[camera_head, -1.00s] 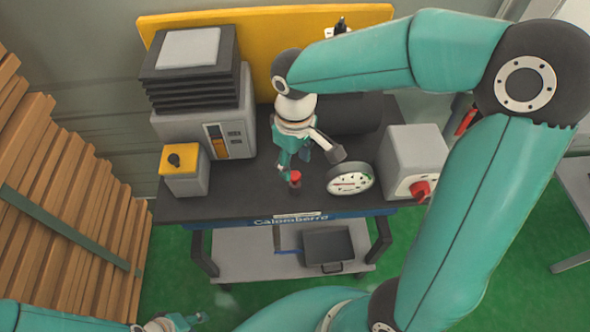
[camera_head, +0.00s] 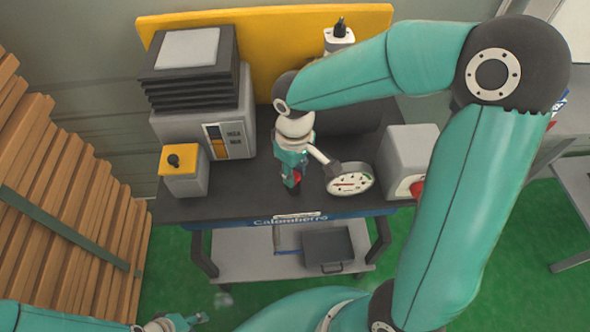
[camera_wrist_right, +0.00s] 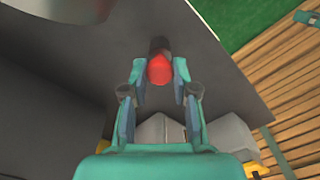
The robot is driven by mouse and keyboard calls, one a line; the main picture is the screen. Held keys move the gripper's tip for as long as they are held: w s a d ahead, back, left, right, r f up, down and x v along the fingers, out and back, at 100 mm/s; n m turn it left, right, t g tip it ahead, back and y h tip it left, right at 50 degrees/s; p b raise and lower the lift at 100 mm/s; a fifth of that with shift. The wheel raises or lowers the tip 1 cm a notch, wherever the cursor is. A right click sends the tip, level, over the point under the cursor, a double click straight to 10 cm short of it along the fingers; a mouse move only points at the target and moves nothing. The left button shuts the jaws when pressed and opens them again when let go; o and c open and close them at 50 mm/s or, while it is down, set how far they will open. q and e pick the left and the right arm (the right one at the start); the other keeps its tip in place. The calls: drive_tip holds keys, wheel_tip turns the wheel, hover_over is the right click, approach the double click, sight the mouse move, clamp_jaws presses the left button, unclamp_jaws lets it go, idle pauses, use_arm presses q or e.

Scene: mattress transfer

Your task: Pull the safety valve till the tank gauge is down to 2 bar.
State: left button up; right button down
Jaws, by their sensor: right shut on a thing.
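The red-capped valve (camera_head: 297,176) stands on a dark stem near the front edge of the bench. My right gripper (camera_head: 292,180) is shut on its red cap, which also shows between the two fingertips in the right wrist view (camera_wrist_right: 160,70). The round white gauge (camera_head: 349,181) is just right of the gripper. Its red needle points left; the numbers are too small to read. The dark tank (camera_head: 345,115) lies behind, partly hidden by my right arm. My left gripper (camera_head: 190,321) is low at the bottom left, away from the bench; its jaw state is unclear.
A grey box (camera_head: 411,155) with a red knob, partly covered by my right arm, stands at the bench's right. A grey-black machine (camera_head: 200,100) and a yellow-topped box (camera_head: 183,170) stand left. Wooden slats (camera_head: 70,200) fill the left side. The lower shelf holds a dark tray (camera_head: 327,249).

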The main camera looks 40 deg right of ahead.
sight(295, 174)
drive_tip(key=shift+r, duration=0.1)
drive_tip(key=shift+r+p, duration=0.35)
drive_tip(key=shift+r, duration=0.4)
drive_tip(key=c, duration=0.9)
unclamp_jaws()
drive_tip(key=shift+f, duration=0.1)
wheel_tip(295, 174, up, 12)
